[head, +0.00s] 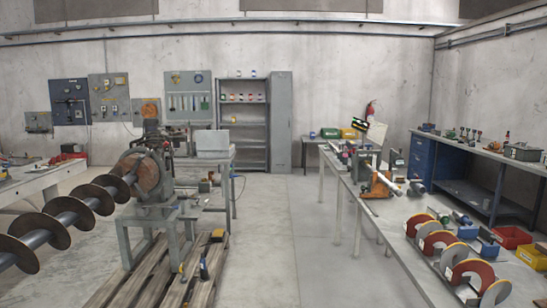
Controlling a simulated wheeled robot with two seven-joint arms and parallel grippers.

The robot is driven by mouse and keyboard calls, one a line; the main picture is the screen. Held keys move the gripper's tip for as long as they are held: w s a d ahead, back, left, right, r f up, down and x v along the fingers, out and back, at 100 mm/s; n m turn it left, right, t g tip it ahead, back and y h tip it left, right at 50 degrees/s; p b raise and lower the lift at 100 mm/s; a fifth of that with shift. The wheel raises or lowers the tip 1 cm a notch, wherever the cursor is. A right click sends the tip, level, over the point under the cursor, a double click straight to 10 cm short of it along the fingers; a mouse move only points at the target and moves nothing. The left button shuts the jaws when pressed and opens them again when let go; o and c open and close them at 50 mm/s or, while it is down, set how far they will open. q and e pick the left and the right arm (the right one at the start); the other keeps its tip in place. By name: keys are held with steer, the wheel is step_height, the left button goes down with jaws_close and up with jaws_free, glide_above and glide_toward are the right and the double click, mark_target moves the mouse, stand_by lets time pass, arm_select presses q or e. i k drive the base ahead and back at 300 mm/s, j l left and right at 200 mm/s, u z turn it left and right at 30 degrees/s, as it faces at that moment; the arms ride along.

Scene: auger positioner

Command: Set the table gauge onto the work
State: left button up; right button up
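The work appears to be the long auger (64,207) at the left, a dark shaft with several brown round flights. It runs from the left edge to a round brown chuck face (143,172) on a grey positioner (158,208). I cannot tell for sure which object is the table gauge; small items on the right-hand bench are too small to name. Neither of my grippers shows in the head view.
The positioner stands by a wooden pallet (150,280) with a small yellow-topped item (217,235) and a dark upright tool (204,268). The right bench (400,262) holds several red-and-yellow discs (473,272), a red bin (510,237) and an orange clamp-like piece (382,184). The middle floor (280,240) is clear.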

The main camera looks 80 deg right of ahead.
mark_target(395, 161)
steer(key=z, duration=3.6)
steer(key=i+j+z, duration=0.15)
steer(key=i+j, duration=0.15)
steer(key=i, duration=0.15)
steer(key=i+j+z, duration=0.15)
steer(key=i+j, duration=0.25)
steer(key=i+j+z, duration=0.2)
steer(key=i+j, duration=0.2)
steer(key=i+j+z, duration=0.15)
steer(key=i+j, duration=0.35)
steer(key=i+j+z, duration=0.15)
steer(key=i+j, duration=0.2)
steer(key=j, duration=0.2)
steer(key=i+j+z, duration=0.15)
steer(key=i+j, duration=0.2)
steer(key=j, duration=0.2)
